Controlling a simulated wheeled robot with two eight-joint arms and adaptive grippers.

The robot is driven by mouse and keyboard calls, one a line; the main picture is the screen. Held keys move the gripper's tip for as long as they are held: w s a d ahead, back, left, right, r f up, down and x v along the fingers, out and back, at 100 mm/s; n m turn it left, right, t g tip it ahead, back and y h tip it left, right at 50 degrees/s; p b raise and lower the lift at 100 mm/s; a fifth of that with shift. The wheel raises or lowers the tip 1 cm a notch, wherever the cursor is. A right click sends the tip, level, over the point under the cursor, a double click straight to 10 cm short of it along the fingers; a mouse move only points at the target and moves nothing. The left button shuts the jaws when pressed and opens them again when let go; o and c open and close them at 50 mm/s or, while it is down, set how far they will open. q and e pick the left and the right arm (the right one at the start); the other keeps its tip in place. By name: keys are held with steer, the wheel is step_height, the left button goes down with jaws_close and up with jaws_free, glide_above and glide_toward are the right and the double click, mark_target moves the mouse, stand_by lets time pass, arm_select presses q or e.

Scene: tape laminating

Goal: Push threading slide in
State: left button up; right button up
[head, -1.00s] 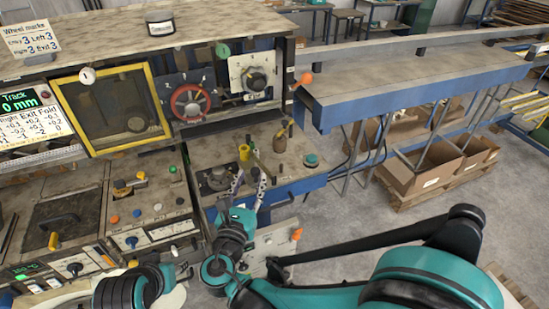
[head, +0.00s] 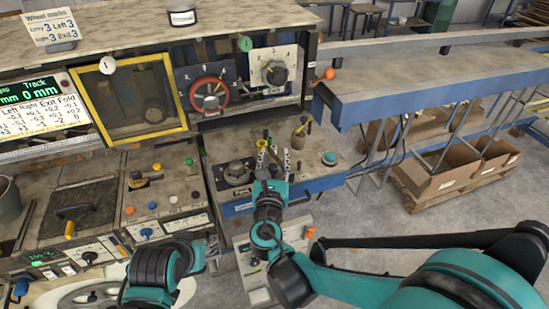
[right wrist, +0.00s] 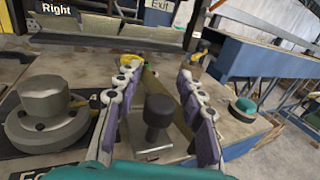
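In the right wrist view, a black knob (right wrist: 158,112) stands upright on a small metal plate (right wrist: 155,143); I take it for the threading slide's handle. My right gripper (right wrist: 163,82) is open, with its purple-padded fingers on either side of the knob and a visible gap to each side. In the head view my right gripper (head: 275,160) is over the small bench top, and the arm partly hides the knob area.
A round metal dial (right wrist: 47,112) stands left of the right gripper, and a teal button (right wrist: 244,108) stands to its right. A yellow part (head: 261,145) and a brown-handled tool (head: 300,127) stand behind. A blue-edged table (head: 420,85) lies at the right.

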mark_target(269, 156)
steer(key=shift+c, duration=0.2)
jaws_close()
steer(key=shift+w, duration=0.15)
steer(key=w, duration=0.1)
steer(key=w+a, duration=0.1)
steer(key=w, duration=0.2)
steer(key=shift+w+a+b, duration=0.25)
steer(key=shift+a+b, duration=0.05)
steer(key=shift+b, duration=0.05)
steer(key=shift+o, duration=0.2)
jaws_free()
